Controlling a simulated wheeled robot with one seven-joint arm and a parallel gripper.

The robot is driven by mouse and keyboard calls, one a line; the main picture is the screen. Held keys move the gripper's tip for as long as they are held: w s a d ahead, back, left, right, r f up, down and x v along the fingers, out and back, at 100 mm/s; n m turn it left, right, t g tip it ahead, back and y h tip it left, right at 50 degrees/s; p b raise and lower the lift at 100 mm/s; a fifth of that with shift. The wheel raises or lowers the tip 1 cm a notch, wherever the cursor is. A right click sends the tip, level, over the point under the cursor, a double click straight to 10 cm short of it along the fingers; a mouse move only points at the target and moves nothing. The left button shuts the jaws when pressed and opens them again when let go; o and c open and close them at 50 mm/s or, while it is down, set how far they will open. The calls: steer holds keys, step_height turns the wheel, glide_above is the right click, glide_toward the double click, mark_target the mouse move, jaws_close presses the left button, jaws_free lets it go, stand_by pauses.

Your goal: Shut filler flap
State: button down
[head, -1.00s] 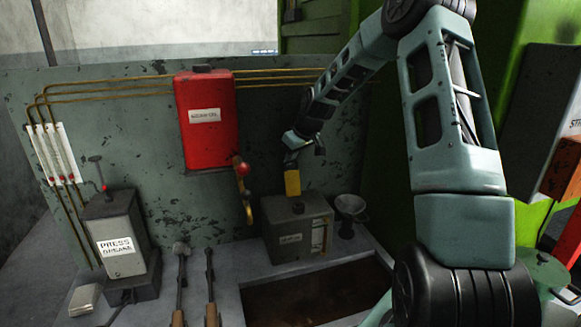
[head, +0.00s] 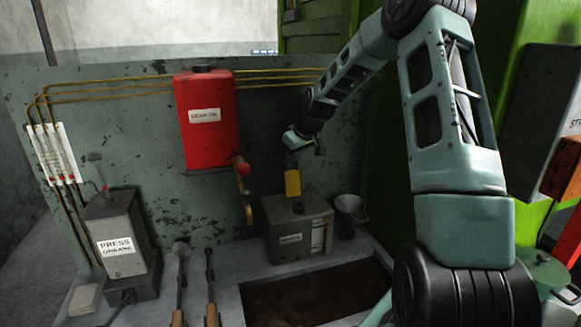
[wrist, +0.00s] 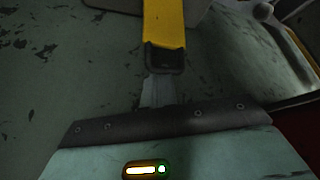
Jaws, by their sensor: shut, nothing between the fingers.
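My gripper (head: 293,193), with yellow fingers, points down just above a grey metal box (head: 285,238) on the bench. It is shut and empty. A short dark round neck or cap (head: 298,207) is on top of the box, just below the fingertips. I cannot tell whether the fingers touch it. A flap is not clearly made out there. In the wrist view the yellow fingers (wrist: 164,22) run up to the top edge, so their tips and what lies beyond them are mostly out of sight.
A red tank (head: 206,125) with a red-knobbed valve hangs on the back panel. A funnel (head: 350,207) stands right of the grey box. A press grease unit (head: 115,245) and two long-handled tools are at left. A dark recessed tray (head: 315,295) lies in front.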

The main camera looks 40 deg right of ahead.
mark_target(291, 175)
steer(key=shift+s+f, duration=0.45)
steer(key=shift+f, duration=0.1)
steer(key=shift+s+a+b, duration=0.15)
steer(key=shift+s+a, duration=0.25)
steer(key=shift+s, duration=0.4)
steer(key=shift+s+a+b, duration=0.15)
steer(key=shift+s+a, duration=0.2)
steer(key=shift+s, duration=0.4)
steer(key=s, duration=0.1)
steer(key=s+a, duration=0.1)
steer(key=shift+s+a+f, duration=0.1)
steer(key=shift+s+a, duration=0.2)
steer(key=shift+w+r, duration=0.1)
steer(key=shift+r, duration=0.15)
steer(key=shift+r, duration=0.1)
step_height(291, 175, up, 7)
steer(key=p, duration=0.6)
